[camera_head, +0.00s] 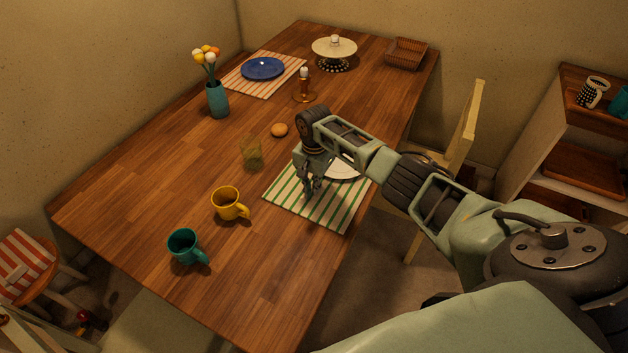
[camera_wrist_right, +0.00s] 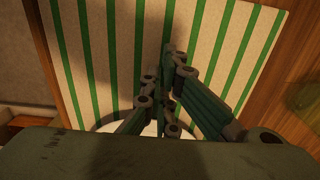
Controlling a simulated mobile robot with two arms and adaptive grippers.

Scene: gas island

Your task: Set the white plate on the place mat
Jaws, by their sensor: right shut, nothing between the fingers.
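The white plate (camera_head: 345,171) lies at the far right part of the green-and-white striped place mat (camera_head: 325,212), partly hidden behind my right arm. In the right wrist view, a small part of the white plate (camera_wrist_right: 110,127) shows at the bottom, and the striped place mat (camera_wrist_right: 110,50) fills most of the picture. My right gripper (camera_head: 310,194) points down over the mat, in front of the plate, shut and empty. It also shows in the right wrist view (camera_wrist_right: 170,55). Whether the plate lies wholly on the mat is hidden. My left gripper is not in view.
A candle holder (camera_head: 304,88) and a blue plate (camera_head: 263,68) stand farther back. A chair (camera_head: 467,130) is at the table's right edge.

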